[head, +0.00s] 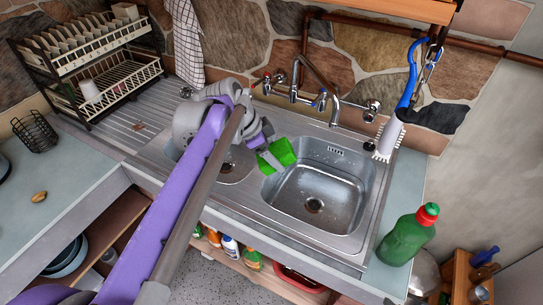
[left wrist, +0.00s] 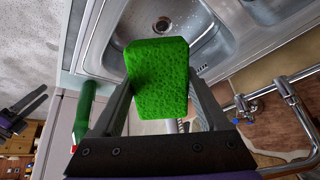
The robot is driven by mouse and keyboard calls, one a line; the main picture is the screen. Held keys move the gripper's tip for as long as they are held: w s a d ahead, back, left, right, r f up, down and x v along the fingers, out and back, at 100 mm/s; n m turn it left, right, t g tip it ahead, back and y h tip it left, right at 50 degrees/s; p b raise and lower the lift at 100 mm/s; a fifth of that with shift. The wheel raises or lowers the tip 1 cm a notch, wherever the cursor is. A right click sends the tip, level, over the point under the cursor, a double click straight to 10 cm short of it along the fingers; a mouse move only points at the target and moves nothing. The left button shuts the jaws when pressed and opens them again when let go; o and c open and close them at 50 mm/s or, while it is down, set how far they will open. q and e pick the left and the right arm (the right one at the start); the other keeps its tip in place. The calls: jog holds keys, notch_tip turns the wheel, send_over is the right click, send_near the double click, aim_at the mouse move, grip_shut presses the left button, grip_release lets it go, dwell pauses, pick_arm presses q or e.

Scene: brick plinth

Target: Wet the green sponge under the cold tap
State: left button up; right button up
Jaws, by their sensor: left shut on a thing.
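The green sponge (head: 281,153) is held between the fingers of my left gripper (head: 267,157), over the divider between the two sink basins. In the left wrist view the sponge (left wrist: 158,75) fills the gap between the fingers, with a basin behind it. The tap with the blue mark (head: 321,101) is at the back of the sink, beside a curved spout (head: 335,111). The sponge is apart from the spout, and no water is visible. My right gripper (left wrist: 30,103) shows small at the left of the left wrist view, its dark fingers apart and empty.
The large basin (head: 318,195) is empty. A green bottle with a red cap (head: 407,235) stands right of the sink. A white brush (head: 389,137) hangs at the back right. A dish rack (head: 95,60) stands at the back left.

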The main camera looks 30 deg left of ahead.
pick_arm(q)
jog(key=w+d, duration=0.1)
jog(key=w+d+f, duration=0.1)
jog(key=w, duration=0.1)
jog(key=shift+w+d+b, duration=0.15)
jog(key=shift+d+b, duration=0.2)
jog(key=shift+d, duration=0.05)
jog(key=w+d+f, duration=0.1)
jog(key=w+d, duration=0.4)
jog(key=w, duration=0.1)
jog(key=shift+w+f, duration=0.3)
jog(key=shift+d, duration=0.1)
